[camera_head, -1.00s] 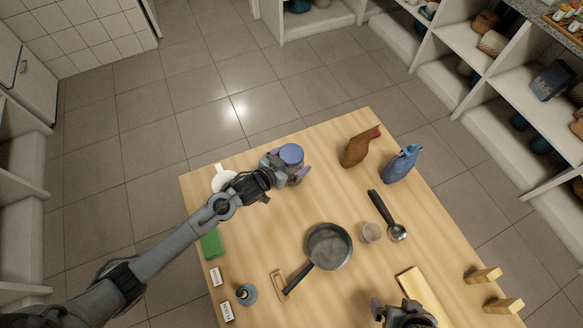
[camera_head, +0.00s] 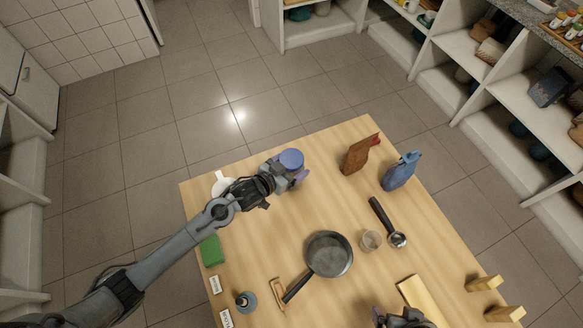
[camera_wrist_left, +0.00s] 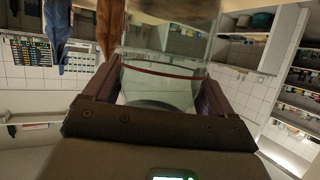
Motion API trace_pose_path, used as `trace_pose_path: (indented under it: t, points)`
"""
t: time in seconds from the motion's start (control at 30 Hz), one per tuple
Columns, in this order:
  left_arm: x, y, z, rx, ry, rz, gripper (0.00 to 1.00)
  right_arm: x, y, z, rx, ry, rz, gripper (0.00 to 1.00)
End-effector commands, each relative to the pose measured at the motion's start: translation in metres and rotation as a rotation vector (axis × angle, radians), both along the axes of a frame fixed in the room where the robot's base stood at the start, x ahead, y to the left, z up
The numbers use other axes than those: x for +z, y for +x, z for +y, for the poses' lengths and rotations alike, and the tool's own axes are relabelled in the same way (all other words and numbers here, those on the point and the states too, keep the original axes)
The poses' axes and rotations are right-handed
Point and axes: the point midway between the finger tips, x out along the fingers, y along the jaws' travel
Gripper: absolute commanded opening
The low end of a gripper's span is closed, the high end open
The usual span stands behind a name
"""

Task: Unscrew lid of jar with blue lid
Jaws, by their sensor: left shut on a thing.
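The jar is clear glass, with a blue lid (camera_head: 291,159) on top, near the table's far edge in the head view. My left gripper (camera_head: 290,175) is shut on the jar's body from the left, below the lid. In the left wrist view the clear jar (camera_wrist_left: 165,65) sits between the two fingers, with a red line across it; its lid is not clearly visible there. Whether its base touches the table is hidden. My right gripper (camera_head: 402,319) shows only partly at the head view's bottom edge; its fingers cannot be made out.
The table is clear between jar and pan.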

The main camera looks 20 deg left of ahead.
Motion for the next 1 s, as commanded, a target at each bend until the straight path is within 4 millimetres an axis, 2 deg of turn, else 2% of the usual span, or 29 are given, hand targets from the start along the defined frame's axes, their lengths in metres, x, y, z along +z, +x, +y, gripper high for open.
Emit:
trace_pose_path:
  t: [0.17,0.2,0.5,0.73,1.0]
  points:
    - [0.034,0.001,0.000,0.001,-0.003,-0.009,0.33,0.008,0.000,0.000,0.000,0.000,0.000,1.00]
    - [0.035,-0.003,-0.011,-0.002,-0.006,-0.005,0.33,0.007,0.000,0.000,0.000,-0.001,-0.001,1.00]
    - [0.070,-0.023,-0.066,0.000,-0.008,-0.005,0.33,0.011,0.001,0.000,-0.001,0.002,-0.002,1.00]
    - [0.088,-0.033,-0.096,-0.001,-0.005,-0.004,0.33,0.011,0.001,0.000,-0.001,0.002,-0.002,1.00]
    - [0.097,-0.038,-0.109,0.001,-0.004,-0.004,0.33,0.012,0.000,0.000,-0.001,0.000,-0.001,1.00]
